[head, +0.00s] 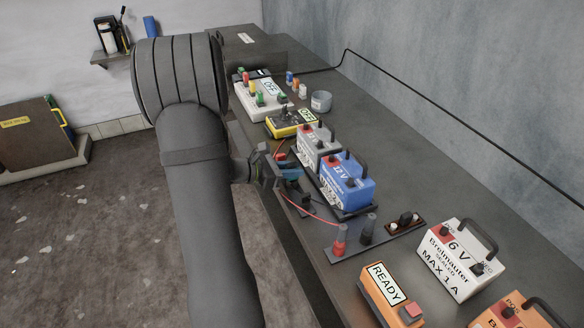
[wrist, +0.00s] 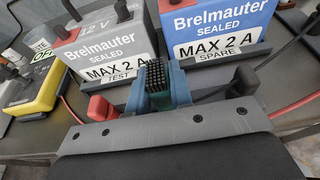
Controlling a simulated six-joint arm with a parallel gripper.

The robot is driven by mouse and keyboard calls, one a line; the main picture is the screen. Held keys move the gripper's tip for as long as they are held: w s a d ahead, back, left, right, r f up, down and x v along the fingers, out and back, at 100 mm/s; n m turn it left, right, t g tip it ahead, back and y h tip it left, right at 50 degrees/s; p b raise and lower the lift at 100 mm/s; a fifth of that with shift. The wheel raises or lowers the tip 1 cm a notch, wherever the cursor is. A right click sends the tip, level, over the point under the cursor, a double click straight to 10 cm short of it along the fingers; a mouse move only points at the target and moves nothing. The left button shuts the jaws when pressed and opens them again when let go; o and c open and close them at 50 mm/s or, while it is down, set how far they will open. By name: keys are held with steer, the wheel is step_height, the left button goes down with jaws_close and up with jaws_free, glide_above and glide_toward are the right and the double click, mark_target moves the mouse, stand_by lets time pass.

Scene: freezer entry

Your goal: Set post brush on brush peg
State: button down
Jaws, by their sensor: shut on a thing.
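My gripper (head: 277,168) is beside the near side of the grey and blue batteries, at the bench's left edge. In the wrist view its blue-grey fingers (wrist: 156,92) are shut on the post brush (wrist: 157,78), a teal body with dark bristles pointing up. The brush is in front of the gap between the grey TEST battery (wrist: 105,45) and the blue SPARE battery (wrist: 218,28). In the head view only a bit of teal shows at the gripper. I cannot pick out the brush peg with certainty; a brown strip with a dark knob (head: 404,222) lies right of the batteries.
A stand with red and black posts (head: 352,243), a white 6 V battery (head: 455,268) and an orange READY box (head: 388,295) are nearer. A yellow OFF unit (head: 290,123), white OFF unit (head: 260,108) and grey cup (head: 320,101) are farther. Red and black leads run by the gripper.

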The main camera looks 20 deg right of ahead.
steer(key=c, duration=1.2)
jaws_free()
steer(key=v, duration=1.7)
steer(key=shift+a, duration=0.2)
steer(key=shift+d, duration=0.15)
steer(key=x, duration=1.7)
